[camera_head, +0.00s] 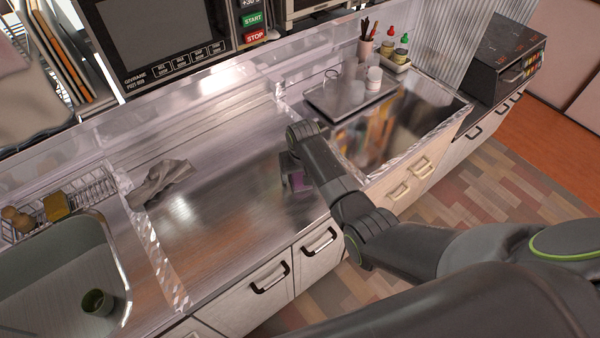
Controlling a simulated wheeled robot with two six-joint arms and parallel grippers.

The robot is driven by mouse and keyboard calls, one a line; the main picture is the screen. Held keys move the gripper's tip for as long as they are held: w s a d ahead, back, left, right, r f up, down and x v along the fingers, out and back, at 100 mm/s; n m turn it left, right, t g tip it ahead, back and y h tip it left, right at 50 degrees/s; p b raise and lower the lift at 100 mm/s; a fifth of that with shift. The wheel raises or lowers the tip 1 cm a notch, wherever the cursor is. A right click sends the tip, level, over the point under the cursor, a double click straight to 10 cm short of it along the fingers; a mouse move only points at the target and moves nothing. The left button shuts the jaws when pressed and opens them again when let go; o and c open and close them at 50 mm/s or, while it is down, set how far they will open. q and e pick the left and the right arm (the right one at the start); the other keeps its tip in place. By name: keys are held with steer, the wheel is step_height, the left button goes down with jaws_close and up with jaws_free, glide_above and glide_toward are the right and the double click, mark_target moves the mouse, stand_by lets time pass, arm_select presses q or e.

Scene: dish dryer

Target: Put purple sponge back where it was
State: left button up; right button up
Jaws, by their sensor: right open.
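A small purple sponge (299,183) shows on the steel counter (235,205), near its front edge and partly hidden by my right arm. My right gripper (291,174) is low at the counter, right at the sponge. Its jaws are open, but the arm covers much of them, and I cannot tell whether they touch the sponge. My left gripper is out of view.
A grey crumpled cloth (160,181) lies on the counter's left. A wire rack (88,190) with a yellow sponge (56,206) stands behind the sink (60,270), which holds a green cup (97,302). A tray (345,98) with bottles is at back right. The middle counter is clear.

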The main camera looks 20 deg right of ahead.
steer(key=shift+r, duration=0.1)
step_height(320, 180, up, 12)
steer(key=s, duration=0.1)
steer(key=shift+s, duration=0.4)
stand_by(0.5)
